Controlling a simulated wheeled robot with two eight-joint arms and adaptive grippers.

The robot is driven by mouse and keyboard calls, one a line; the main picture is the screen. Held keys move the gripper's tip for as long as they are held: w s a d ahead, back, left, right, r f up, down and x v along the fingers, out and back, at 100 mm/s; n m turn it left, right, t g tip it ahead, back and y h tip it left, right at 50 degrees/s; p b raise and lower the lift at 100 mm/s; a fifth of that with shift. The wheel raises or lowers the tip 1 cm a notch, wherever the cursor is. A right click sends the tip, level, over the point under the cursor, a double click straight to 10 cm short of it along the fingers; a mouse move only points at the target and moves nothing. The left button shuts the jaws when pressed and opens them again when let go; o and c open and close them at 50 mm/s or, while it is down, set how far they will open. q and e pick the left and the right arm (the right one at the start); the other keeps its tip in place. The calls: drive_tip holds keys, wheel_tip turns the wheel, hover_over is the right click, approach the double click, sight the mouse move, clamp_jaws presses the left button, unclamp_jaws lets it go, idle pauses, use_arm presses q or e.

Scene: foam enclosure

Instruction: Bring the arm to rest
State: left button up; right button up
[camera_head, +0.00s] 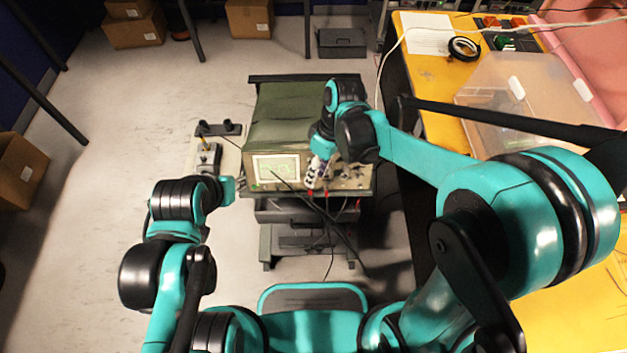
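My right arm reaches in from the right and bends down over the front of a green oscilloscope (290,115). My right gripper (313,180) points down in front of the oscilloscope's panel, close to its knobs and red plugs. Its fingers are small and blend with the panel, so I cannot tell whether they are open or touching anything. My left arm comes up from the lower left, and its teal and black wrist part is left of the oscilloscope.
The oscilloscope sits on a dark cart (265,245) with hanging cables. A yellow workbench (430,75) on the right holds a tape roll (464,48) and a clear plastic box (520,95). Cardboard boxes (135,28) stand at the back left.

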drive_tip(key=shift+v, duration=1)
drive_tip(key=shift+d, duration=0.1)
drive_tip(key=s+d+r+m+t+h, duration=0.1)
drive_tip(key=s+d+r+m+t, duration=0.2)
drive_tip(key=d, duration=0.4)
drive_tip(key=s+d+r+m+t+h, duration=0.1)
drive_tip(key=s+d+r+m+t, duration=0.2)
drive_tip(key=d+m+t, duration=0.2)
drive_tip(key=d+m, duration=0.2)
drive_tip(key=d, duration=0.1)
drive_tip(key=shift+s+m+t, duration=0.3)
drive_tip(key=shift+s, duration=0.1)
use_arm(q)
drive_tip(key=shift+c, duration=0.2)
use_arm(e)
drive_tip(key=shift+d+r, duration=0.1)
drive_tip(key=shift+d, duration=0.05)
